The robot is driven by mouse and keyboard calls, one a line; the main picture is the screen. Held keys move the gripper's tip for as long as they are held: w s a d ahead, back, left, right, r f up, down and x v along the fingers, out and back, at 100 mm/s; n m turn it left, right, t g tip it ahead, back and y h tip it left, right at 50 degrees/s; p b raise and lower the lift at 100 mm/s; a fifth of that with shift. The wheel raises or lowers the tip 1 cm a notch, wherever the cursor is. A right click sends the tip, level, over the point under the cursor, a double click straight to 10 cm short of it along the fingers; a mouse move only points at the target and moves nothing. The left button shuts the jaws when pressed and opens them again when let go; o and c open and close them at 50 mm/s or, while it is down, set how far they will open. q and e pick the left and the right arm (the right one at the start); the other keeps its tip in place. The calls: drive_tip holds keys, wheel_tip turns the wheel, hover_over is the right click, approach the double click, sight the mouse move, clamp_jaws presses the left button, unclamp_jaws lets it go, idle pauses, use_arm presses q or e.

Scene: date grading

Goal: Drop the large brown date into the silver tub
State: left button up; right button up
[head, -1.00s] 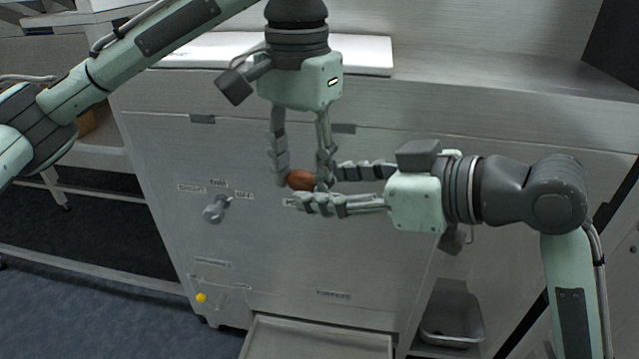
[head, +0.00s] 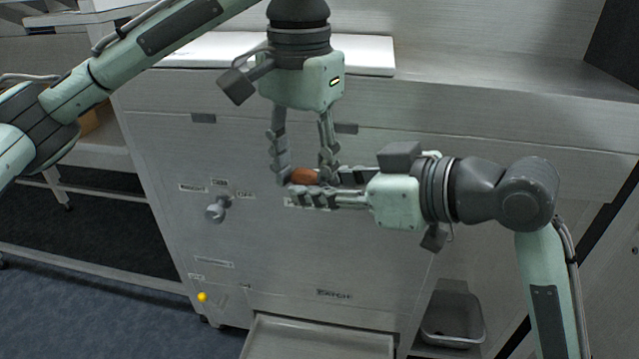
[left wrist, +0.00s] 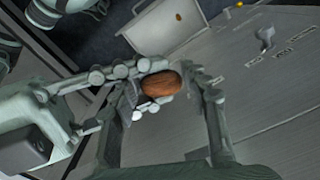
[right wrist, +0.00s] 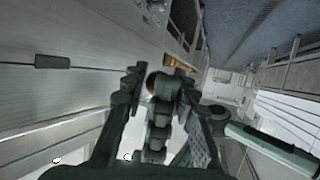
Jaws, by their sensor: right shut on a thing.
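The large brown date (head: 304,176) is between the fingertips of both my grippers, in front of the steel cabinet. It shows whole in the left wrist view (left wrist: 161,84) and mostly hidden in the right wrist view (right wrist: 152,83). My left gripper (head: 305,176) points down from above, its fingers spread on either side of the date with gaps. My right gripper (head: 325,185) reaches in from the right and is shut on the date, its fingers crossing the left ones. The silver tub (head: 455,339) stands low at right, in an opening under the cabinet.
A shallow tray (head: 320,343) sticks out at the cabinet's foot. A knob (head: 215,211) and a yellow button (head: 202,297) are on the cabinet front. A white board (head: 365,56) lies on the steel worktop above.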

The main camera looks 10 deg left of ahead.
use_arm(q)
drive_tip(key=o, duration=0.4)
drive_tip(key=shift+s, duration=0.1)
